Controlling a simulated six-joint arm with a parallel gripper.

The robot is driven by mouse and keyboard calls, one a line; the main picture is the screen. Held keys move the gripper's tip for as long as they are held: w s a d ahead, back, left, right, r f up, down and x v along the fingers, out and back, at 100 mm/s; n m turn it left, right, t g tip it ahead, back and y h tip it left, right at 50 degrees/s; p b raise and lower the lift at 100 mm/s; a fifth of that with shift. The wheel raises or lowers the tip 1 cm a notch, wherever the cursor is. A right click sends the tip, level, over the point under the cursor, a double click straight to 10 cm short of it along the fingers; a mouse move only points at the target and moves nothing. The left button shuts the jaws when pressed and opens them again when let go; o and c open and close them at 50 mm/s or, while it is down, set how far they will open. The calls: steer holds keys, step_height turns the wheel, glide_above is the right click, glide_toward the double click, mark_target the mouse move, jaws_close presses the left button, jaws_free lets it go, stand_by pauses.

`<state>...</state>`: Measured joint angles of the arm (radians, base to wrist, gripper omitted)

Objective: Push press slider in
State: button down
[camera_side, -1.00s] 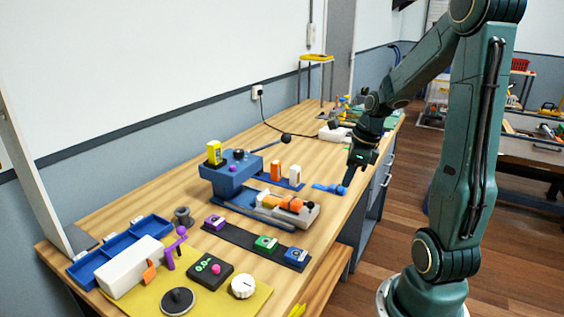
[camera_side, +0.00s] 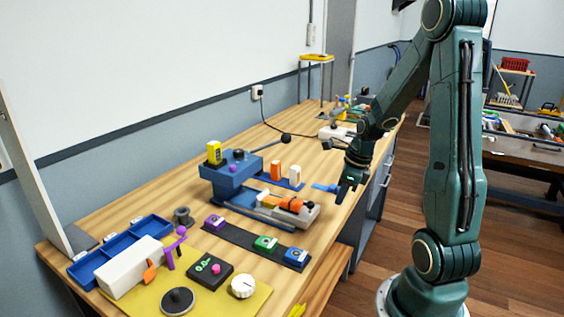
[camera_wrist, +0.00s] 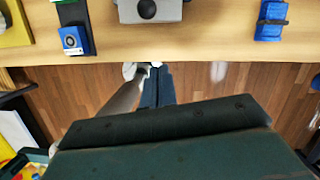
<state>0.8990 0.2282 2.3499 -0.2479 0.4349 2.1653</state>
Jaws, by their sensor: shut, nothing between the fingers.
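The press (camera_side: 230,178) is a blue machine on the bench, with a lever ending in a dark ball. Its grey slider (camera_side: 306,216) extends from the front on a blue base, carrying orange pieces. In the wrist view the slider end (camera_wrist: 168,11) with its black knob (camera_wrist: 146,9) shows at the top middle, partly cut off by the frame. My gripper (camera_side: 342,199) is shut and empty, to the right of the slider and apart from it. In the wrist view the fingertips (camera_wrist: 146,70) lie just below the bench edge line, roughly in line with the knob.
A dark strip (camera_side: 232,235) with purple, green and blue blocks lies left of the slider. A blue piece (camera_wrist: 272,20) lies on the bench right of it in the wrist view. An orange and a white block (camera_side: 295,173) stand behind. Bare bench edge (camera_wrist: 220,51) separates gripper and slider.

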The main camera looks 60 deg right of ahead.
mark_target(286, 196)
steer(key=x, duration=0.4)
steer(key=shift+w+a+r, duration=0.15)
steer(key=shift+w, duration=0.7)
steer(key=shift+w+a+r, duration=0.1)
steer(key=shift+w, duration=0.45)
steer(key=shift+w+a+r, duration=0.1)
steer(key=shift+w, duration=0.4)
steer(key=w, duration=1.1)
steer(key=shift+w+r, duration=0.1)
steer(key=shift+w, duration=0.05)
